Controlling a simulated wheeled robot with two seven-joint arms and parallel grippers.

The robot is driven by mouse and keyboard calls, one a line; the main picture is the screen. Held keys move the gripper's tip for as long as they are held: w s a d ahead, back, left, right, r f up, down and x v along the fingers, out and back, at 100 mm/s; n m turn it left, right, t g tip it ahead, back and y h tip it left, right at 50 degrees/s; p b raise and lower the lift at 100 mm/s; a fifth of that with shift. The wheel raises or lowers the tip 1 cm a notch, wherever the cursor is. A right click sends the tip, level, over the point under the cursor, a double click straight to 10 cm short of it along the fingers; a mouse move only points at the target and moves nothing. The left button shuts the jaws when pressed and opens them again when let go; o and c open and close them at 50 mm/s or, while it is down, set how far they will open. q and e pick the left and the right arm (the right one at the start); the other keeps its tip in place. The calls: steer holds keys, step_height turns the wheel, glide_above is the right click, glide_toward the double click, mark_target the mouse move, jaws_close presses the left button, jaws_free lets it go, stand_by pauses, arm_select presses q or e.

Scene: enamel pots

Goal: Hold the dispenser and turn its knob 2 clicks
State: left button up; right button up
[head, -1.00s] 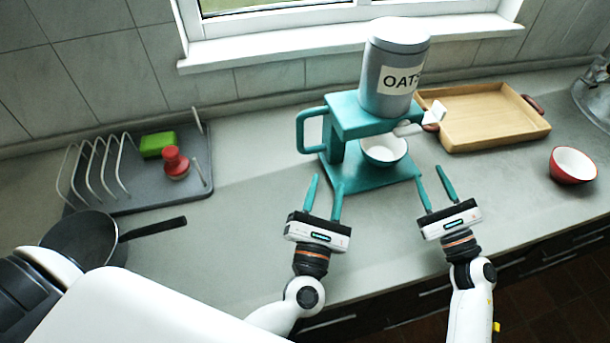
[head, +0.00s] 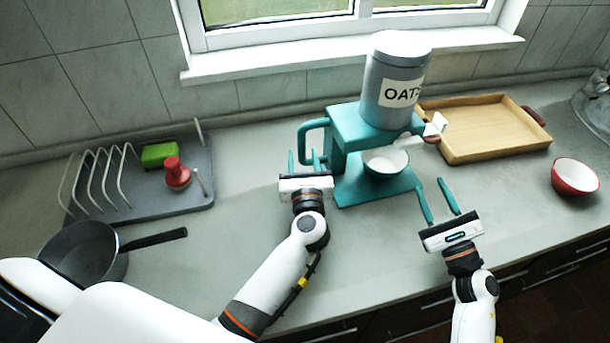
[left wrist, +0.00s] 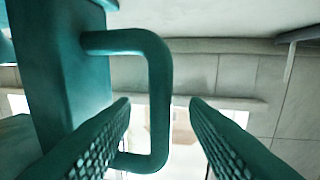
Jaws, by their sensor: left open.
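The teal dispenser (head: 350,128) stands on the counter with a grey canister (head: 395,75) labelled OATS on top. Its teal side handle (head: 305,140) sticks out to the left. A white knob (head: 434,128) shows at its right side. A white bowl (head: 385,161) sits on its base under the canister. My left gripper (head: 303,163) is open, just in front of the handle. In the left wrist view the handle (left wrist: 160,90) stands between the open fingers (left wrist: 160,105), nearer the left one. My right gripper (head: 435,203) is open and empty, in front of the dispenser's right side.
A wooden tray (head: 470,143) lies to the right behind the dispenser, and a red bowl (head: 573,178) stands at the right. A dish rack (head: 140,207) with a green sponge and red-handled brush, and a black pan (head: 80,255), are at the left.

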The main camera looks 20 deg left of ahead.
mark_target(302, 152)
arm_select(q)
steer(key=shift+x, duration=1.8)
jaws_close()
